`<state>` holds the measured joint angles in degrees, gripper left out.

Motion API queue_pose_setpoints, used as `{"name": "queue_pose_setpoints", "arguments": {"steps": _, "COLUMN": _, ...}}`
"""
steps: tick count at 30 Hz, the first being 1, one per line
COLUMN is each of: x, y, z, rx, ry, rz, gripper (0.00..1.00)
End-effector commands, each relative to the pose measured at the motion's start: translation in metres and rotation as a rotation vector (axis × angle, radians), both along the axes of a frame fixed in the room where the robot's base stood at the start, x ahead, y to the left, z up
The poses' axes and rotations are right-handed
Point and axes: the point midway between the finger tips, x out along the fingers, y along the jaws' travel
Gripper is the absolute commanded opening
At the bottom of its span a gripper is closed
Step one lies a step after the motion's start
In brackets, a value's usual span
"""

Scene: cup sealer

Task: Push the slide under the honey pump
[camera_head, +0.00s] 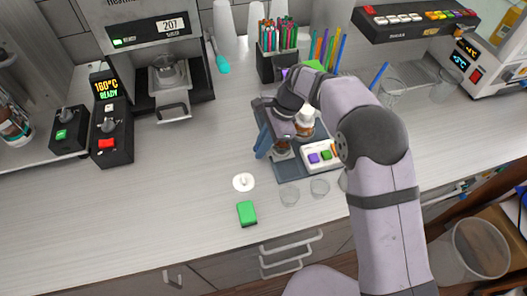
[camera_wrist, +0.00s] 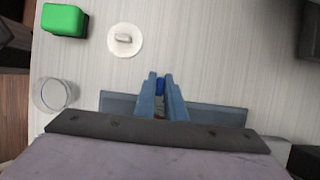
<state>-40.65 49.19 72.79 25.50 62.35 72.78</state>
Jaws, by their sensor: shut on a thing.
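My gripper (camera_head: 262,142) is at the left side of a small dispenser station at mid-counter. In the wrist view its two blue fingers (camera_wrist: 161,80) are nearly together, closed on a small dark blue piece (camera_wrist: 160,88) that looks like the slide's handle. A blue-grey plate (camera_wrist: 220,116) lies beneath and behind the fingers; it also shows in the head view as the station's base (camera_head: 289,171). A white-capped part (camera_head: 305,119), probably the honey pump, stands beside my wrist. My arm hides much of the station, so the slide's position under the pump cannot be told.
A white lid (camera_head: 243,182) and a green block (camera_head: 247,213) lie in front of the station. Clear cups (camera_head: 289,195) stand near the front edge. A panel with coloured buttons (camera_head: 320,155) is at the station's right.

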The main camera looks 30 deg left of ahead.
Motion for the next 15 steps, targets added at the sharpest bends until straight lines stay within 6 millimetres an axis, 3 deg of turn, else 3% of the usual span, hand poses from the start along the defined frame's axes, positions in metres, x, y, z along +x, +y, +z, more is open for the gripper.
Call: {"name": "queue_pose_setpoints", "arguments": {"steps": 15, "x": 0.034, "y": 0.034, "z": 0.003, "rx": 0.004, "ry": -0.001, "rz": 0.0, "gripper": 0.0}}
